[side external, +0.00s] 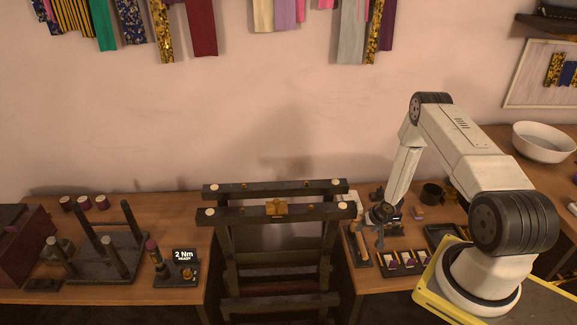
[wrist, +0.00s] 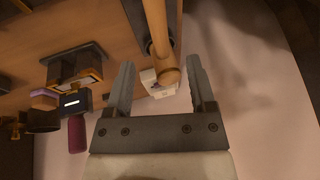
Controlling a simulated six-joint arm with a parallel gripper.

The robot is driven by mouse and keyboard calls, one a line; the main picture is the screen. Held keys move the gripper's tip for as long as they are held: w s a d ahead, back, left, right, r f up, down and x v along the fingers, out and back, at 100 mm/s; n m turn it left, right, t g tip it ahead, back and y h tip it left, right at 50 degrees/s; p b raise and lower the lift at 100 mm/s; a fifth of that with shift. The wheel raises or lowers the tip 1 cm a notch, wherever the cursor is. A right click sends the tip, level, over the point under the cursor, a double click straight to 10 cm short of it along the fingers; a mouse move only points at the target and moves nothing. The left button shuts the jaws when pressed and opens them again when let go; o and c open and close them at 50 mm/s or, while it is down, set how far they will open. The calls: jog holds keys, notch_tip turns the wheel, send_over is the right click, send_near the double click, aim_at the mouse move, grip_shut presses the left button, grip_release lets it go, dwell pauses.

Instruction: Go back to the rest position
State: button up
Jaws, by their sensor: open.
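My gripper (side external: 381,238) hangs from my arm over the left part of the right-hand table, with its fingers pointing down. In the wrist view my gripper (wrist: 163,80) has its two fingers spread apart. A wooden rod with a rounded end (wrist: 157,35) shows in the gap between them, with clear space on both sides. A small white piece (wrist: 158,84) shows behind the rod's end. I cannot tell how far the rod is from the fingers. No mark of a rest position shows.
A dark frame with two crossbars (side external: 280,213) stands between the tables, left of my gripper. A small tray (side external: 405,262) lies near the right table's front edge. A dark cup (side external: 431,193) and a white bowl (side external: 543,142) stand farther right. A post rack (side external: 105,250) stands on the left table.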

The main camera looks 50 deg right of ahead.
dwell(0.6)
jog(key=shift+s+a+r+m, duration=0.1)
jog(key=shift+a+r+m, duration=0.15)
jog(key=shift+a+m, duration=0.2)
jog(key=s+a+r+m+g, duration=0.3)
jog(key=s+a+r+m, duration=0.3)
jog(key=a+r+m, duration=0.45)
jog(key=w+a+r+n, duration=0.1)
jog(key=a+r+n, duration=0.8)
jog(key=r, duration=0.3)
jog(key=w+a+r+n+t+y, duration=0.1)
jog(key=a+r+n, duration=0.8)
jog(key=r+n, duration=0.2)
jog(key=shift+w+a+r+n, duration=0.2)
jog(key=shift+a+r+n, duration=0.15)
jog(key=shift+r, duration=0.55)
